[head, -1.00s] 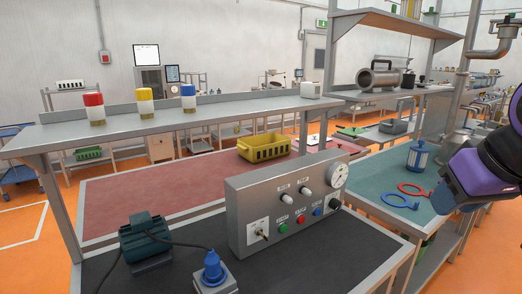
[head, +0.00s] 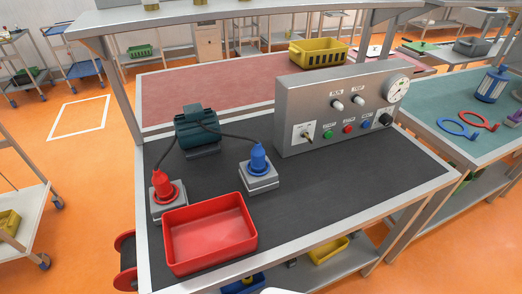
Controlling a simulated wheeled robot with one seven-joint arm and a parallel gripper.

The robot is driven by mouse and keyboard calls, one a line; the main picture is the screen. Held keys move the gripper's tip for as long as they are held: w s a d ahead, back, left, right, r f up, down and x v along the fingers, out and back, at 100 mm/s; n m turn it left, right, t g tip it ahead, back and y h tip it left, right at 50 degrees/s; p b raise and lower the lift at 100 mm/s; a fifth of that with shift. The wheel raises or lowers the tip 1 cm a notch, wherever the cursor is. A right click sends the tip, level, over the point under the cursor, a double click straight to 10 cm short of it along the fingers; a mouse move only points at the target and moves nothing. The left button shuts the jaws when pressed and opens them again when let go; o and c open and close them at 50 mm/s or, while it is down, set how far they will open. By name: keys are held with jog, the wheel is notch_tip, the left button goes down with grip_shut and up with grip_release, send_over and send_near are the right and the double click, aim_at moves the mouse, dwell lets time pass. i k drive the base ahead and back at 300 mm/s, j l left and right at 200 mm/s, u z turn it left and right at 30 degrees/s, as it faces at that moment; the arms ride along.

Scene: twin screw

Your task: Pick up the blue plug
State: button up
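The blue plug (head: 258,158) stands upright in a grey socket box (head: 259,177) on the dark mat of the workbench, left of the control panel. A dark cable runs from it to the green motor (head: 197,130) behind and to the left. A red plug (head: 162,186) sits in a similar socket box at the left edge of the bench, also with a dark cable. My gripper is not in view now.
An empty red tray (head: 210,235) lies at the front left, close before both sockets. The grey control panel (head: 335,110) stands at the back right. The front right of the black mat (head: 345,195) is clear.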

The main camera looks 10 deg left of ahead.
aim_at(258, 152)
jog(key=i+l+u, duration=0.15)
jog(key=u, duration=0.25)
jog(key=i+l+u, duration=0.1)
jog(key=u, duration=0.25)
jog(key=i+l+u, duration=0.1)
jog(key=l+u, duration=0.45)
jog(key=u, duration=0.2)
jog(key=i+l, duration=0.05)
